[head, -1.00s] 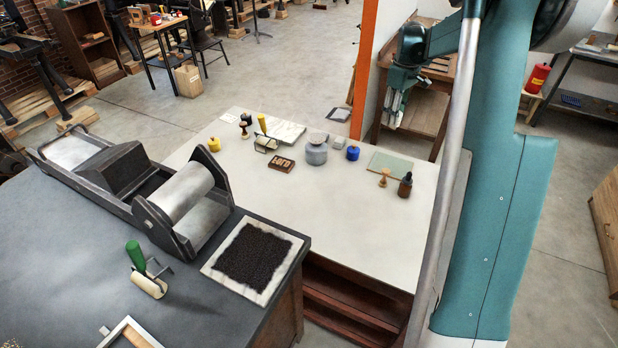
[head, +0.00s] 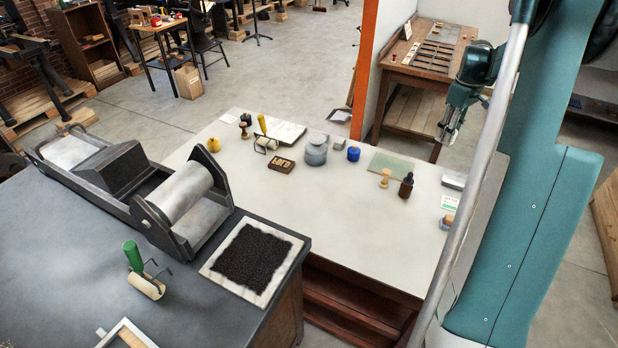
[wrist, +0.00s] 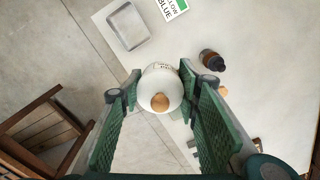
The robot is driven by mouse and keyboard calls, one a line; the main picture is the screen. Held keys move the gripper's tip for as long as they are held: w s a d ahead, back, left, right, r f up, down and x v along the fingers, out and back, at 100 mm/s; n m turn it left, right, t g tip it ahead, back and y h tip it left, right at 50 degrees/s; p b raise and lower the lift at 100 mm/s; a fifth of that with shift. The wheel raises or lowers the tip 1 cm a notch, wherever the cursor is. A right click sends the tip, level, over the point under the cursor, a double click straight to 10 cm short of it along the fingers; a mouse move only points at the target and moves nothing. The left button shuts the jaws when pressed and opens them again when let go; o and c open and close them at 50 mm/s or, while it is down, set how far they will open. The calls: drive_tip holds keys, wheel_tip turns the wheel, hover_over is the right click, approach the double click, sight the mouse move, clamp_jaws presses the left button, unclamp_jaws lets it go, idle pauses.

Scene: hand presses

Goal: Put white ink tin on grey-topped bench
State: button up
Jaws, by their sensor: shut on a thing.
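My gripper (head: 448,134) hangs beyond the right end of the pale table in the head view. In the wrist view, a white round tin (wrist: 155,82) with a tan knob-like spot sits between the green-padded fingers of my gripper (wrist: 160,95), which are shut on it. Dark lettering shows on the tin's far side. In the head view the tin is too small to make out at the fingertips. The grey-topped bench (head: 90,262) is at the lower left, well away from my gripper.
The bench carries a roller press (head: 175,200), a green-handled roller (head: 140,270) and a black inked slab (head: 250,262). The pale table (head: 330,215) holds tins, stamps and a dropper bottle (head: 406,185). Bare grey top shows at the bench's front and middle.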

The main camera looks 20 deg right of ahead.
hover_over(431, 183)
wheel_tip(431, 183, down, 12)
drive_tip(key=shift+r, duration=0.2)
drive_tip(key=shift+f, duration=0.1)
idle(0.4)
drive_tip(key=shift+f+b, duration=0.4)
drive_tip(key=shift+f, duration=2.65)
drive_tip(key=shift+f, duration=0.1)
drive_tip(key=shift+f, duration=1.75)
drive_tip(key=shift+f+b, duration=0.15)
drive_tip(key=shift+b, duration=0.2)
drive_tip(key=o, duration=0.7)
drive_tip(key=shift+o, duration=0.3)
